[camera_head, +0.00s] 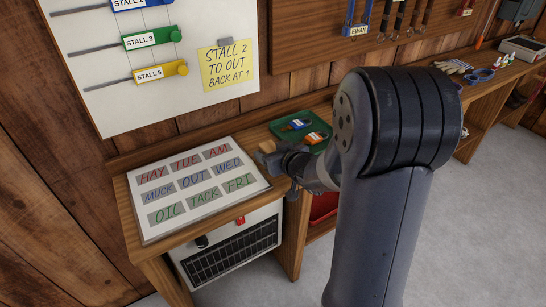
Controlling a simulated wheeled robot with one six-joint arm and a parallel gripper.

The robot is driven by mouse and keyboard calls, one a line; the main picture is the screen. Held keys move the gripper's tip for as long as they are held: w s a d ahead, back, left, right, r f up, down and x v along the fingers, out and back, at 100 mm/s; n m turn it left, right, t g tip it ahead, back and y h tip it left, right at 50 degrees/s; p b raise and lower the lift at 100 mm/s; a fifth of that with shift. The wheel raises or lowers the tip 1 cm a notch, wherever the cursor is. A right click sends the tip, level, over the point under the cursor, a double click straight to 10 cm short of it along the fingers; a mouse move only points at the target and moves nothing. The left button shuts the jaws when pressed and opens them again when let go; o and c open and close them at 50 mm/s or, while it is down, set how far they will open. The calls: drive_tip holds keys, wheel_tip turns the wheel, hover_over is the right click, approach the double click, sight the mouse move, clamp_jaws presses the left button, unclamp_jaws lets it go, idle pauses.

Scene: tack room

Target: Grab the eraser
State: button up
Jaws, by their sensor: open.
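I cannot pick out the eraser for certain. A green tray (275,128) on the wooden bench holds a small item with blue, white and orange (297,124) and an orange item (316,138); both are too small to name. My gripper (271,160) is open at the right edge of the white word board (152,222), just in front of the tray. Its fingers are small and partly unclear, and I see nothing held between them. My arm covers the bench to the right of the tray.
The word board lies on the bench with rows of coloured words on grey patches. A wall board (115,90) bears stall sliders and a yellow note (228,66). A heater-like box (228,250) stands under the bench. Gloves (453,67) and small blue items (480,75) lie farther right.

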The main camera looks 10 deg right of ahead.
drive_tip(key=c, duration=1.1)
